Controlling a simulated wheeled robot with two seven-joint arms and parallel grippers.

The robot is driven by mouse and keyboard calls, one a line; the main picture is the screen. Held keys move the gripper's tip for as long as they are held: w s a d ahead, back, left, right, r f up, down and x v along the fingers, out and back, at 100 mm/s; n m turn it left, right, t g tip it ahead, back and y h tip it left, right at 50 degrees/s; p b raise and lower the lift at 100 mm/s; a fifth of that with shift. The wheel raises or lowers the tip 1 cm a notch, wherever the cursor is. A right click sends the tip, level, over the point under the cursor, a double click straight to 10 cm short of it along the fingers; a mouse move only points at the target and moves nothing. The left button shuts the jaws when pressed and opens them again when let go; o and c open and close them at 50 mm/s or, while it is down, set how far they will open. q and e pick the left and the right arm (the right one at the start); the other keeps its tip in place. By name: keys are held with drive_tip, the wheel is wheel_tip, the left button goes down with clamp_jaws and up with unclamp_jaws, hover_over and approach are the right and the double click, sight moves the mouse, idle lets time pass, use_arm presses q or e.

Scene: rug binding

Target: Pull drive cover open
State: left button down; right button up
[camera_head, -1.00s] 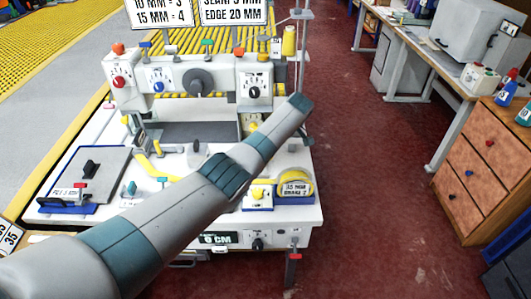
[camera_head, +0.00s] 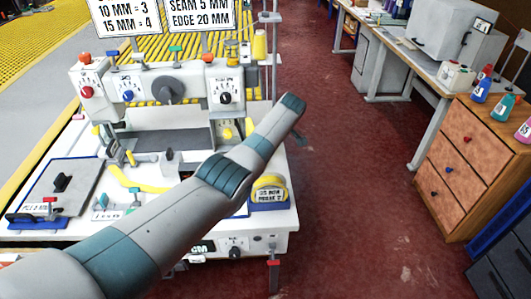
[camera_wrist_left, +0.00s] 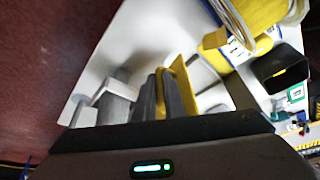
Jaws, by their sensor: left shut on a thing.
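The white sewing machine (camera_head: 165,80) stands on its white table (camera_head: 285,205) at the left of the head view. My left arm reaches across it from the lower left, and its bent wrist end is over the table's right side. My left gripper (camera_wrist_left: 168,97) shows in the left wrist view, with its grey fingers close together on a thin yellow tab (camera_wrist_left: 184,85). White machine surfaces lie around the tab. I cannot tell for sure which part is the drive cover, or whether it stands open. The arm hides the gripper in the head view. My right gripper is not in view.
A yellow tape measure (camera_head: 269,190) sits near the table's right edge. A grey plate (camera_head: 62,190) lies at the left. A wooden drawer cabinet (camera_head: 462,170) with bottles stands at the far right. The red floor (camera_head: 350,200) between is clear.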

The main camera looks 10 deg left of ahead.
use_arm(q)
drive_tip(key=shift+a+r, duration=0.1)
drive_tip(key=shift+a, duration=0.05)
drive_tip(key=c, duration=2)
unclamp_jaws()
drive_tip(key=shift+o, duration=0.8)
drive_tip(key=shift+w, duration=0.1)
drive_tip(key=shift+a, duration=0.1)
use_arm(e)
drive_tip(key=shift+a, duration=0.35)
